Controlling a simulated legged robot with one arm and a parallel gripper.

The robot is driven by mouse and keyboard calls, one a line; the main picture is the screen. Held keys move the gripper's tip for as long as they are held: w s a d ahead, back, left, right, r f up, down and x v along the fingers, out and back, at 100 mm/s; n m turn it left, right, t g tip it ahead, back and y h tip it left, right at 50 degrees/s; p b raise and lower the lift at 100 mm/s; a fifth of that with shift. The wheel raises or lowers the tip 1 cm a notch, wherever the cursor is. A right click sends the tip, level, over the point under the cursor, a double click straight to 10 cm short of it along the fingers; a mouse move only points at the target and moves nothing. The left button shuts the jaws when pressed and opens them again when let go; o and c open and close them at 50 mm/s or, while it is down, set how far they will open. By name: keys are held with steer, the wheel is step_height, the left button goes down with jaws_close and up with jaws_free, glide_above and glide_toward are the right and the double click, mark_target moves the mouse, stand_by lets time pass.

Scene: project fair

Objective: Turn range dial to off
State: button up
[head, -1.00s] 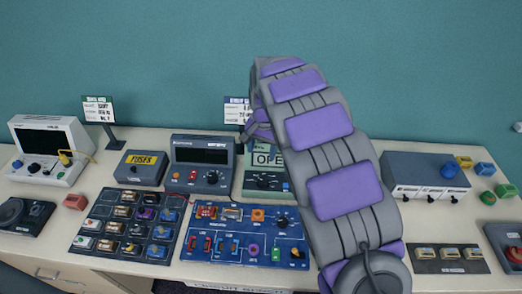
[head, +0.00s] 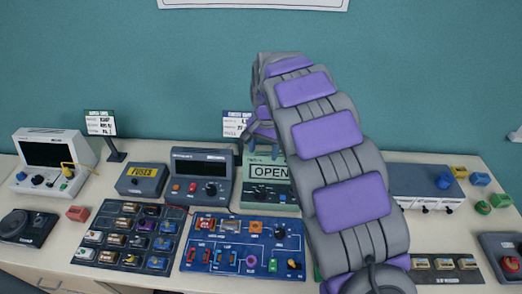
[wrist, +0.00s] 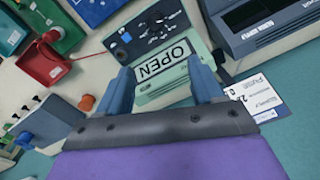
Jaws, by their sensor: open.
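A green meter (head: 283,164) with a display reading OPEN stands on the table, partly hidden by my arm in the head view. In the wrist view the same green meter (wrist: 185,76) shows tilted, with a dark control panel (wrist: 150,22) beyond its display.
A dark grey meter (head: 186,158) with its own black dial (head: 211,189) stands left of the green meter. A small placard (head: 237,124) stands behind. A blue circuit board (head: 215,262) lies in front. A grey box (head: 425,181) is at the right. Clutter leaves little free table.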

steer(key=shift+d+r, duration=0.1)
steer(key=shift+a, duration=0.35)
step_height(320, 180, up, 17)
steer(key=p, duration=0.2)
steer(key=shift+d+p, duration=0.3)
steer(key=shift+p, duration=0.1)
stand_by(0.5)
